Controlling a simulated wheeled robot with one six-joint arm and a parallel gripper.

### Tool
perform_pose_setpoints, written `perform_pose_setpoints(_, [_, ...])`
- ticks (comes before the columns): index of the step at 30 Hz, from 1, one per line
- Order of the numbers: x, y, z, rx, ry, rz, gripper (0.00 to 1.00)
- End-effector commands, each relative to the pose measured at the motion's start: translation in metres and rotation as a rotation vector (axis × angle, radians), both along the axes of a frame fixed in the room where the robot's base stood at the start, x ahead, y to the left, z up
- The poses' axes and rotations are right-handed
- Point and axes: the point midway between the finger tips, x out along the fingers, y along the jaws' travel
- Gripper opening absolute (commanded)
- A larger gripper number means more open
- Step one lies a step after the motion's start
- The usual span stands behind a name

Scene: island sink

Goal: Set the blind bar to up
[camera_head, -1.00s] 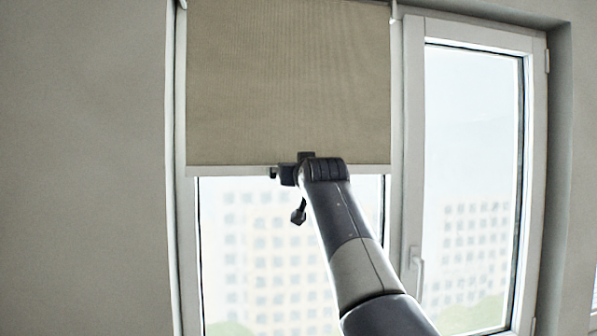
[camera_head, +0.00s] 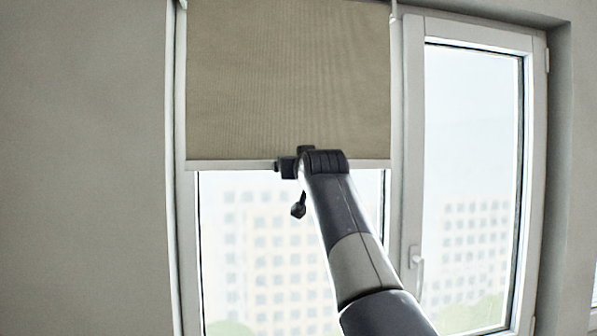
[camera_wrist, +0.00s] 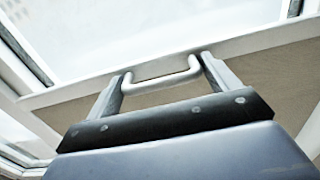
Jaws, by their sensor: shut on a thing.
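The beige roller blind (camera_head: 288,80) hangs over the upper part of the left window in the head view. Its pale blind bar (camera_head: 232,164) runs along the lower edge, and it also shows in the wrist view (camera_wrist: 265,38). A white handle (camera_wrist: 160,80) sticks out from the bar. My gripper (camera_wrist: 160,76) is shut on this handle, with one finger at each end of it. In the head view my gripper (camera_head: 282,166) is at the bar, partly hidden by my wrist, and the handle cannot be made out there.
A second window (camera_head: 470,170) with a frame handle (camera_head: 416,265) stands to the right. The glass below the blind is uncovered. A grey wall (camera_head: 80,170) lies to the left.

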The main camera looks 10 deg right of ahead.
Motion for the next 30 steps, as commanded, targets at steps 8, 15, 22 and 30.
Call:
perform_pose_setpoints(8, [0.001,0.0,0.028,0.0,-0.003,0.0,0.42])
perform_pose_setpoints(15, [-0.001,0.0,0.036,0.0,-0.002,0.0,0.42])
perform_pose_setpoints(22, [-0.001,0.0,0.036,0.0,-0.001,0.0,0.42])
perform_pose_setpoints(30, [-0.001,0.0,0.036,0.0,-0.001,0.0,1.0])
